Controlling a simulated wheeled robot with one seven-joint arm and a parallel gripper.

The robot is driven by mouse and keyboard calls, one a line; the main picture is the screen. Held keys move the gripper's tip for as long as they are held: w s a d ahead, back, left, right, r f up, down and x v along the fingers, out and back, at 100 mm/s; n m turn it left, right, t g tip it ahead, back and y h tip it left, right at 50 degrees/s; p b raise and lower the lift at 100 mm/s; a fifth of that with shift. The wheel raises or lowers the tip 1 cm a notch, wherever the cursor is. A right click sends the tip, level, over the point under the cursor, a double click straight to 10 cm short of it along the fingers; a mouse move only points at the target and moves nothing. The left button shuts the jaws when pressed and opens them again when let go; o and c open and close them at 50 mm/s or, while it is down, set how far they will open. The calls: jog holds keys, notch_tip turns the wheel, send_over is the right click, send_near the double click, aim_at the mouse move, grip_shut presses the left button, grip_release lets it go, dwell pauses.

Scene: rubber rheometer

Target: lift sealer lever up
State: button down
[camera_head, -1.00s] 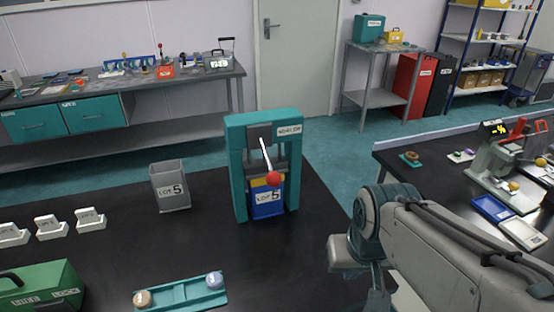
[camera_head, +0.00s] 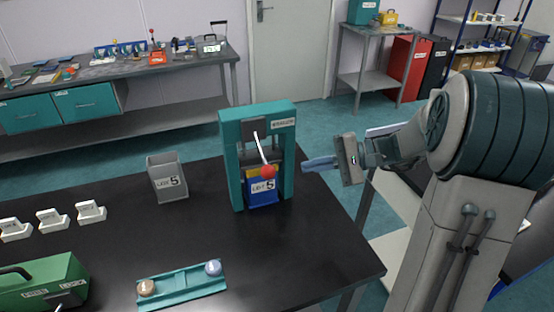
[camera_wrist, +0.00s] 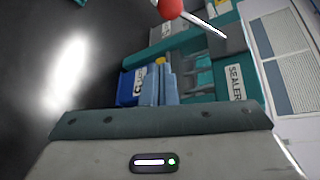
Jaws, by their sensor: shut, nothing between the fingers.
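The teal sealer (camera_head: 286,160) stands on the black table and also shows in the wrist view (camera_wrist: 205,88). Its white lever slants down to a red ball knob (camera_head: 268,171), which also shows at the top of the wrist view (camera_wrist: 171,8). A blue box (camera_head: 262,192) marked LOT 5 sits inside the sealer, below the knob. My gripper (camera_head: 308,164) is just right of the sealer, pointing left at about knob height. Its blue fingers also show in the wrist view (camera_wrist: 159,70). They are together and empty, apart from the knob.
A grey LOT 5 bin (camera_head: 168,184) stands left of the sealer. A teal tray (camera_head: 182,284) with two round pieces lies at the front. A green case (camera_head: 40,285) is front left. The black table is clear right of the tray.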

aim_at(262, 153)
jog(key=shift+w+d+r+t+y, duration=0.35)
jog(key=shift+w+d+t+y, duration=0.1)
jog(key=shift+w, duration=0.25)
jog(key=s+a+p, duration=0.1)
jog(key=a+p, duration=0.2)
jog(key=a, duration=0.6)
jog(key=shift+s+a+f+p, duration=0.2)
jog(key=shift+s+f+p, duration=0.1)
jog(key=shift+s+p, duration=0.05)
jog(key=shift+d+r, duration=0.1)
